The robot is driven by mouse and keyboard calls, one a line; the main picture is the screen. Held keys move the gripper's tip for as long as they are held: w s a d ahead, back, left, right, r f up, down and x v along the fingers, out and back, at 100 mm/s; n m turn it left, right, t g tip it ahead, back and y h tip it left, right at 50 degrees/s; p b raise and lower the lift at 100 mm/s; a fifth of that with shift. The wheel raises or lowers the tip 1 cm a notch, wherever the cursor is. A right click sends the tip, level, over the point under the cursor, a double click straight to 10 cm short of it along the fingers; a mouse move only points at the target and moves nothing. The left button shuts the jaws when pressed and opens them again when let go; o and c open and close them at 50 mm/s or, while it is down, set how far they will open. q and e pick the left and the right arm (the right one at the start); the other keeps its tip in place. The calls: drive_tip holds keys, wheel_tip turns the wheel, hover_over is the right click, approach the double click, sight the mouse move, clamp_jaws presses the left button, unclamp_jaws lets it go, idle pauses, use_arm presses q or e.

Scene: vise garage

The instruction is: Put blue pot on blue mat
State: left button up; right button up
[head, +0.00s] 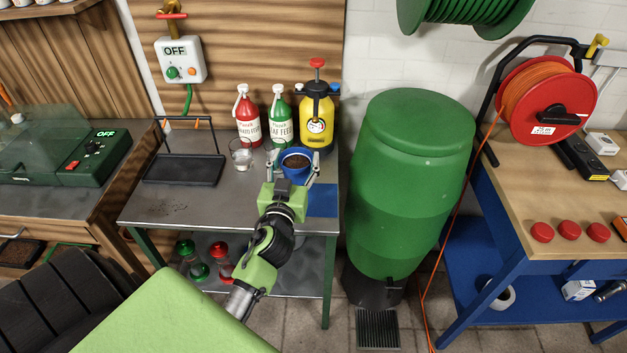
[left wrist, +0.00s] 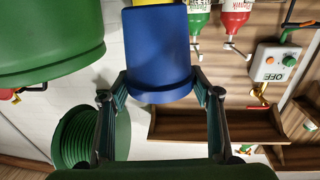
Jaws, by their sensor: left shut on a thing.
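The blue pot (head: 295,161), filled with dark soil, is at the back of the grey metal table, in front of the green and yellow bottles. My left gripper (head: 292,168) has its fingers on both sides of the pot and is shut on it. In the left wrist view the pot (left wrist: 160,50) sits upside down in the picture between the two fingertips (left wrist: 160,80). I cannot tell whether its base touches the table. The blue mat (head: 323,201) lies flat at the table's right edge, just right of and nearer than the pot; my gripper partly covers it. My right gripper is not in view.
A glass (head: 241,155) and a red bottle (head: 247,121) stand left of the pot. The green bottle (head: 281,124) and yellow sprayer (head: 317,122) stand close behind it. A black tray (head: 184,170) is further left. A large green barrel (head: 408,190) stands right of the table.

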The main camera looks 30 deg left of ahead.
use_arm(q)
drive_tip(key=shift+w+d+f+b, duration=0.4)
drive_tip(key=shift+w+f+b, duration=0.35)
drive_tip(key=shift+f, duration=0.75)
drive_tip(key=shift+w+d+f+b, duration=0.35)
drive_tip(key=shift+w+f+b, duration=0.3)
drive_tip(key=shift+f, duration=0.8)
drive_tip(key=shift+w+d+f+b, duration=0.4)
drive_tip(key=shift+w+f+b, duration=0.35)
drive_tip(key=shift+f, duration=0.75)
drive_tip(key=shift+f, duration=0.2)
drive_tip(key=o, duration=1.2)
drive_tip(key=shift+r, duration=0.2)
